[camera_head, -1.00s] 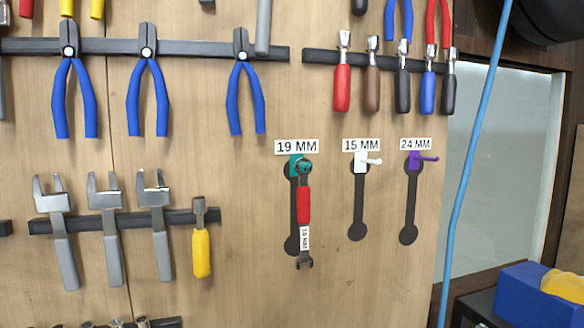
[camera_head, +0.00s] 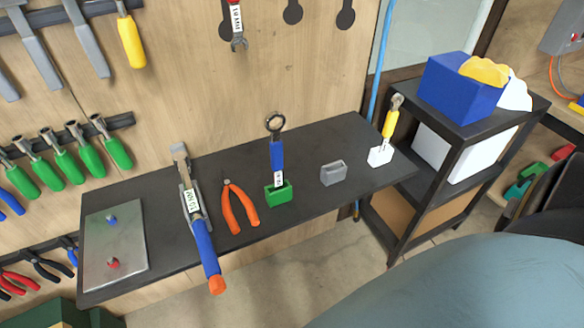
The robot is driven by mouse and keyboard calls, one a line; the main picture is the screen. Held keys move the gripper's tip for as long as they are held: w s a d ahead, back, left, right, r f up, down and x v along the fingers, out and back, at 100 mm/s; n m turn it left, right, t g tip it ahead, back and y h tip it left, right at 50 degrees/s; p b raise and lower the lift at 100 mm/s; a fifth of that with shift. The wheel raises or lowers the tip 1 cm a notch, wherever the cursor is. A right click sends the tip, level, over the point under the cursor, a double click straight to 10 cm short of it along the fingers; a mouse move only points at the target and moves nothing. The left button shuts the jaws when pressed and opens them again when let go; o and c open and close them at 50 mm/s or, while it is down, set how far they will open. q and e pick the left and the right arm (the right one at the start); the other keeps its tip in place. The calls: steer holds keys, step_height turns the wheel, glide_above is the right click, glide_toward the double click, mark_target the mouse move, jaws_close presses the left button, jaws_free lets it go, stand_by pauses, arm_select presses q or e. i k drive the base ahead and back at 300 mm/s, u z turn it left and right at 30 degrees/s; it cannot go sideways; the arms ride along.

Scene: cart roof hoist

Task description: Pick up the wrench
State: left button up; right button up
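Several wrenches are in view, and I cannot tell which one is meant. A wrench with a blue handle (camera_head: 277,155) and a dark ring head stands upright in a green holder (camera_head: 278,194) on the dark shelf. A yellow-handled wrench (camera_head: 389,123) stands, slightly tilted, in a white holder (camera_head: 380,156) at the shelf's right end. A red-handled wrench (camera_head: 235,18) hangs on the wall, its top cut off by the frame edge. A grey tool with a blue, orange-tipped handle (camera_head: 205,245) and a white label lies over the shelf's front edge. Neither of my grippers shows.
The shelf (camera_head: 330,200) also bears orange pliers (camera_head: 238,207), an empty-looking grey holder (camera_head: 334,172) and a metal plate (camera_head: 114,248). A black rack (camera_head: 462,187) with a blue box (camera_head: 450,88) stands to the right. A large blue-grey rounded surface (camera_head: 470,290) fills the lower right.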

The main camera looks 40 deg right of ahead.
mark_target(276, 150)
steer(key=k, duration=0.4)
steer(key=z, duration=0.95)
steer(key=i, duration=0.5)
steer(key=u, duration=0.05)
